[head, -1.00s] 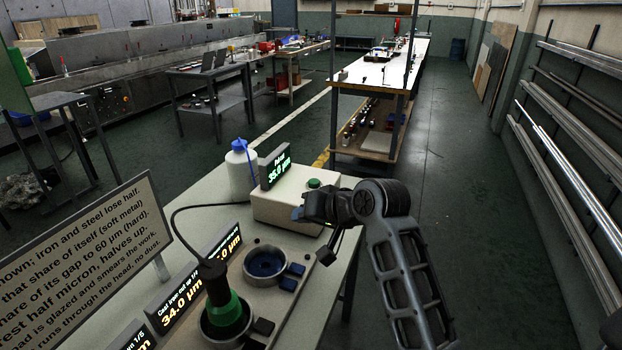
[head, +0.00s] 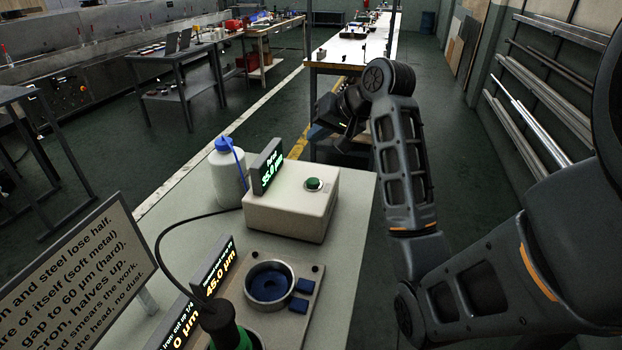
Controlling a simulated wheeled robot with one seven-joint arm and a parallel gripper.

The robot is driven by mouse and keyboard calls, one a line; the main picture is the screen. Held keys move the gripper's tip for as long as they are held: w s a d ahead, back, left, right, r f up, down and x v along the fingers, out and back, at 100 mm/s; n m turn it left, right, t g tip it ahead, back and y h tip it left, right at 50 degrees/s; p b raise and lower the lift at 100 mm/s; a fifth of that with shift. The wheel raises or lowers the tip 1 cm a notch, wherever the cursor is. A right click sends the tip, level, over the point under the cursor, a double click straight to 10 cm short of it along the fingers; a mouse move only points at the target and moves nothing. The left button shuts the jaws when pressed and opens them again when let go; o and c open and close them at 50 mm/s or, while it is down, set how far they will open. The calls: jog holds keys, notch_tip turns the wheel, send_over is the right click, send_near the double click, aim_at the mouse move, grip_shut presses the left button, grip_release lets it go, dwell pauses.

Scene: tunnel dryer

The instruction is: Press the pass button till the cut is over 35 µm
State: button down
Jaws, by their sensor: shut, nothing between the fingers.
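A green round button (head: 314,184) sits on top of a pale box (head: 290,215) on the bench. A small dark display (head: 266,166) stands at the box's left end. Its lit green figure seems to read 35.0 µm, with a small line above that I cannot read clearly. My gripper (head: 335,116) is shut and empty, up and to the right of the button in the picture, apart from it. My own arm links partly hide its fingers.
A sign (head: 75,285) stands at lower left, and tilted lit readouts (head: 212,275) show 45.0 µm. A metal cup (head: 250,272) with blue inside, blue pads (head: 304,286) and a green-banded tool (head: 228,330) sit nearby. A white bottle (head: 228,172) stands left of the box.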

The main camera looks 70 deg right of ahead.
jog(key=shift+f, duration=0.15)
jog(key=b, duration=0.7)
send_over(317, 182)
notch_tip(317, 182, down, 7)
jog(key=shift+w+r, duration=0.1)
jog(key=shift+r, duration=0.05)
jog(key=shift+f+b, duration=0.35)
jog(key=shift+f, duration=0.55)
jog(key=shift+f, duration=0.1)
dwell(0.8)
jog(key=shift+f, duration=0.3)
jog(key=shift+f, duration=0.55)
dwell(0.6)
jog(key=shift+r, duration=0.1)
jog(key=shift+r+p, duration=0.85)
jog(key=shift+p, duration=0.45)
